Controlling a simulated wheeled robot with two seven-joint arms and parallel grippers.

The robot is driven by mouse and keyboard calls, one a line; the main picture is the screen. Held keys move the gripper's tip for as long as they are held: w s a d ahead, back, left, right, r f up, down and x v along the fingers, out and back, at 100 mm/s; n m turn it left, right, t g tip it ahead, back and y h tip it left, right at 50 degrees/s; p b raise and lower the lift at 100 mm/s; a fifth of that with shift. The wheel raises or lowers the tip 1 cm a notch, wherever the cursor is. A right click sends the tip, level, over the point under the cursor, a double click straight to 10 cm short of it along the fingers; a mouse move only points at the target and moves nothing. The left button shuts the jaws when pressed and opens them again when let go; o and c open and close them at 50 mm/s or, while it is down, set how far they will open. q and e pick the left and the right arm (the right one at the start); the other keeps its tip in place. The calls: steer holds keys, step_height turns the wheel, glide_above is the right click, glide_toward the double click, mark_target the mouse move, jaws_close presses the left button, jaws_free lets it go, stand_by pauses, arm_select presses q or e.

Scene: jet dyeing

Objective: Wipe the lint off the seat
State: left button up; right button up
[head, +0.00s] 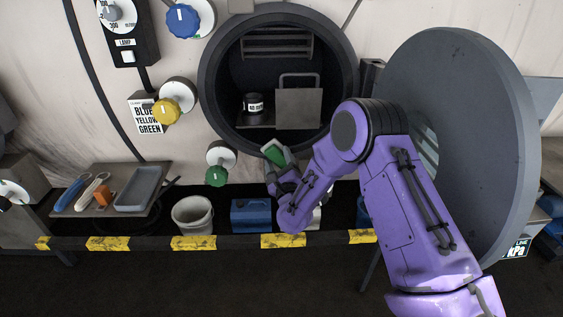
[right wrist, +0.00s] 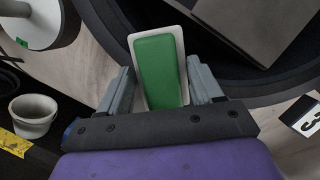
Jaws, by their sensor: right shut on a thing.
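The seat looks to be the dark ring (head: 208,85) around the round opening in the vessel wall; its edge also shows in the right wrist view (right wrist: 115,30). I cannot make out any lint on it. My right gripper (head: 277,160) is just below the ring's lower edge. It is shut on a pad with a green face and pale border (right wrist: 158,70), which stands out between the two fingers. The pad also shows small in the head view (head: 274,153). Whether it touches the ring I cannot tell. My left gripper is out of view.
The round door (head: 465,120) stands swung open at the right, close to my right arm. Inside the opening are a dark jar (head: 254,108) and a grey plate (head: 298,108). Valve knobs, a tool tray (head: 110,212), a bucket (head: 193,215) and a striped rail (head: 155,243) lie left and below.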

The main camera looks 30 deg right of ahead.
steer(key=s+a, duration=0.3)
steer(key=s, duration=0.2)
steer(key=shift+s, duration=0.15)
steer(key=shift+s+a+b, duration=0.2)
steer(key=shift+s+a, duration=0.2)
steer(key=shift+s, duration=0.2)
steer(key=shift+s+a+b, duration=0.15)
steer(key=shift+s+a, duration=0.2)
steer(key=shift+s, duration=0.25)
